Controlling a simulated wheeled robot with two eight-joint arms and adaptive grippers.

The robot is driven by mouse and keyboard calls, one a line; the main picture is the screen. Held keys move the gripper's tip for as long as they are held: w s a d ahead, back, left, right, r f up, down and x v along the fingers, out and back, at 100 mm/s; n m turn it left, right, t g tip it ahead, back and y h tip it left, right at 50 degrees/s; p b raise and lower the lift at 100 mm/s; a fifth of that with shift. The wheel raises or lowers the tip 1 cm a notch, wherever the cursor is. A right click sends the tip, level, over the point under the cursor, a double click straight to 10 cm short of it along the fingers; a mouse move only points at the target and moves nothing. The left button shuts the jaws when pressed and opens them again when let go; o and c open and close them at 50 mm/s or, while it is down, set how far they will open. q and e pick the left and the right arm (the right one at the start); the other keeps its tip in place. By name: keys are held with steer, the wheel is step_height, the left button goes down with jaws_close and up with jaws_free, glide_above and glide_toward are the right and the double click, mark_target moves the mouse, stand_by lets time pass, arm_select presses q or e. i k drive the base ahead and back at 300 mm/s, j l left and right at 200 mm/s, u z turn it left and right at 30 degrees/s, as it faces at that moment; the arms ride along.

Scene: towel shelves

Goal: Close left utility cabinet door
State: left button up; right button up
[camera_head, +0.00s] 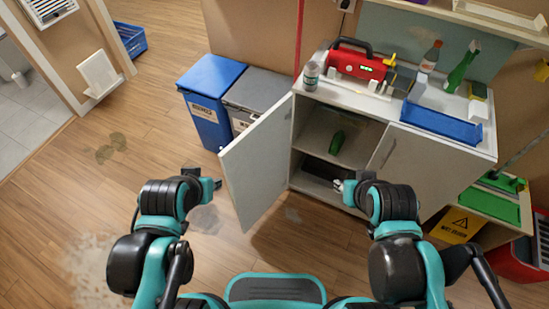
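The left utility cabinet door (256,165) stands wide open, swung out to the left from the pale grey cabinet (390,113). Its free edge is toward me. My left gripper (214,184) is just left of that free edge, apart from it or touching; I cannot tell which. My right gripper (340,185) is in front of the cabinet's open compartment, and my arm covers part of the lower front. The right cabinet door (418,165) looks shut or nearly so. Both grippers are too small in view to tell whether their fingers are open.
A green bottle (337,142) lies inside the cabinet. A red machine (358,63), a blue tray (440,122) and bottles stand on top. Blue (207,99) and grey (258,92) bins stand behind the door. A yellow sign (457,225) is at right. Floor at left is open, with wet patches.

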mark_target(255, 166)
steer(key=i+j+z, duration=0.2)
steer(key=j+z, duration=0.25)
steer(key=j, duration=0.25)
steer(key=j+z, duration=0.4)
steer(key=j, duration=0.35)
steer(key=j+z, duration=0.45)
steer(key=j, duration=0.35)
steer(key=k+j+z, duration=0.15)
steer(key=j+z, duration=0.25)
steer(key=j, duration=0.35)
steer(key=j+u, duration=0.15)
steer(key=j, duration=0.95)
